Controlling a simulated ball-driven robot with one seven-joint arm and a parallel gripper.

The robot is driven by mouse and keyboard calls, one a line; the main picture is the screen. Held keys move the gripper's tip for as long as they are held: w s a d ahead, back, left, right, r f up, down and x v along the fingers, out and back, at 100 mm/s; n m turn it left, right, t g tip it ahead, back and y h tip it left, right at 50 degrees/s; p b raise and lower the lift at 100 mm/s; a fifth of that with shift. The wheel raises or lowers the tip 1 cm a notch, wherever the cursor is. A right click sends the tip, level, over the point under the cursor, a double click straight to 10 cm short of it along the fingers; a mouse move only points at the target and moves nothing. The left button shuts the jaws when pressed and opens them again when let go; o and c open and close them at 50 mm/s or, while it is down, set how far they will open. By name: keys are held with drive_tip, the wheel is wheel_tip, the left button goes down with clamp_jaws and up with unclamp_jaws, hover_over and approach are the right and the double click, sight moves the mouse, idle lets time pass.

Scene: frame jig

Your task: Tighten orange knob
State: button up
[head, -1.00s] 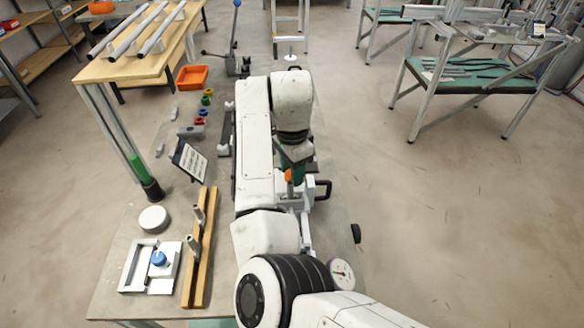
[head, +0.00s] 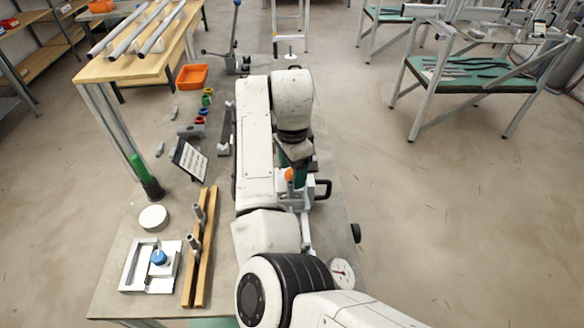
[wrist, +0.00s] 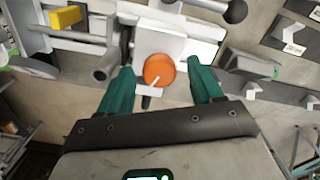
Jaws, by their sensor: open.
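The orange knob (wrist: 159,70) is round, with a pale line across its face. It sits on a white block (wrist: 172,42) of the jig in the wrist view. My gripper (wrist: 162,82) has two green fingers, spread apart, one to the left and one to the right of the knob, with visible gaps and nothing held. The fingertips look near the knob's level in the picture, but their height over it is unclear. In the head view the orange knob (head: 289,174) shows beside my gripper (head: 296,172), partly hidden by my arm.
A dark handle (head: 323,189) stands just right of the knob. A yellow block (wrist: 66,17) and a metal rail lie left in the wrist view. A sign (head: 190,161), wooden bars (head: 200,245) and a dial gauge (head: 342,272) are on the bench.

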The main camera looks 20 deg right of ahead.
wheel_tip(320, 180, up, 11)
drive_tip(key=shift+f, duration=0.15)
idle(0.5)
drive_tip(key=s+d+f+n+t+h, duration=0.1)
drive_tip(key=s+d+f+n+h, duration=0.35)
drive_tip(key=s+d+f, duration=1.1)
drive_tip(key=s+a+f+n+y, duration=0.1)
drive_tip(key=s+a+f+n, duration=0.1)
drive_tip(key=s, duration=0.5)
drive_tip(key=s+a+f+n+y, duration=0.2)
drive_tip(key=s+f+n, duration=0.2)
drive_tip(key=s+n, duration=0.2)
drive_tip(key=s+a+f+n+y, duration=0.1)
drive_tip(key=s+a+f+n, duration=0.2)
drive_tip(key=s, duration=0.6)
drive_tip(key=shift+s+f+n, duration=0.15)
drive_tip(key=shift+f+n, duration=0.3)
drive_tip(key=shift+f, duration=0.1)
